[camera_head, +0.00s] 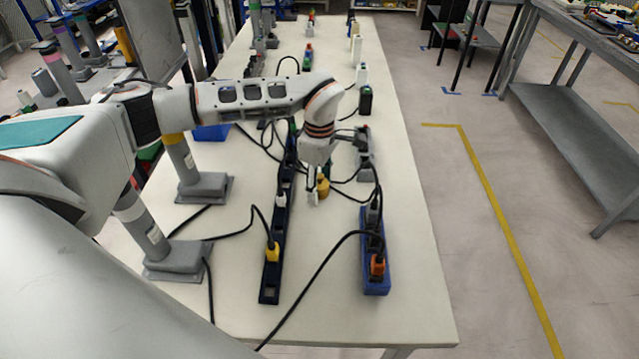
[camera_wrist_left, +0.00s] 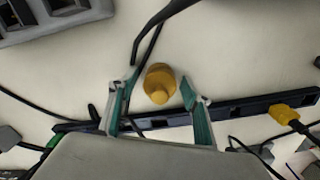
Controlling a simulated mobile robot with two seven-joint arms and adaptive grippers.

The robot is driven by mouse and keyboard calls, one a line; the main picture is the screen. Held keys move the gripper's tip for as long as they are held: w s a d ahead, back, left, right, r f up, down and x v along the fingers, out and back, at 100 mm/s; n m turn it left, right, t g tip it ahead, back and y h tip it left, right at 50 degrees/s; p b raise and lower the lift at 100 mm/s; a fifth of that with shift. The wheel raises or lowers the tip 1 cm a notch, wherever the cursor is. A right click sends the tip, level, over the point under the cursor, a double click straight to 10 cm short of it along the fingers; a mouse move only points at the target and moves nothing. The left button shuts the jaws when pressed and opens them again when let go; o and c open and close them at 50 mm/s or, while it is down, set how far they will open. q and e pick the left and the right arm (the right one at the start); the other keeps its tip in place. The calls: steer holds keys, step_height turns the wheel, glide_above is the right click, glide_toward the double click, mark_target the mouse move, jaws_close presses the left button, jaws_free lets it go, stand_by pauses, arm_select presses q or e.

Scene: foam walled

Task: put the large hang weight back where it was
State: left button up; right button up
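The large hang weight, a brass-yellow knobbed cylinder (camera_head: 322,187), is on the white table between the long dark power strip and the blue power strip. In the left wrist view the weight (camera_wrist_left: 159,83) shows between the fingertips, with a gap on both sides. My left gripper (camera_head: 315,188) points down at it, its fingers spread and empty. Its two teal-lined fingers (camera_wrist_left: 160,100) are apart. The wrist hides part of the weight's surroundings in the head view. My right gripper is in neither view.
The long dark power strip (camera_head: 270,280) with a yellow plug lies left of the weight. The blue power strip (camera_head: 376,285) with an orange plug lies to the right. Black cables cross the table near the weight. The table's front right (camera_head: 420,310) is clear.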

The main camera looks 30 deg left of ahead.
mark_target(319, 176)
arm_select(q)
step_height(319, 176, up, 12)
steer(key=shift+r, duration=0.2)
stand_by(0.4)
steer(key=shift+f, duration=0.1)
stand_by(0.4)
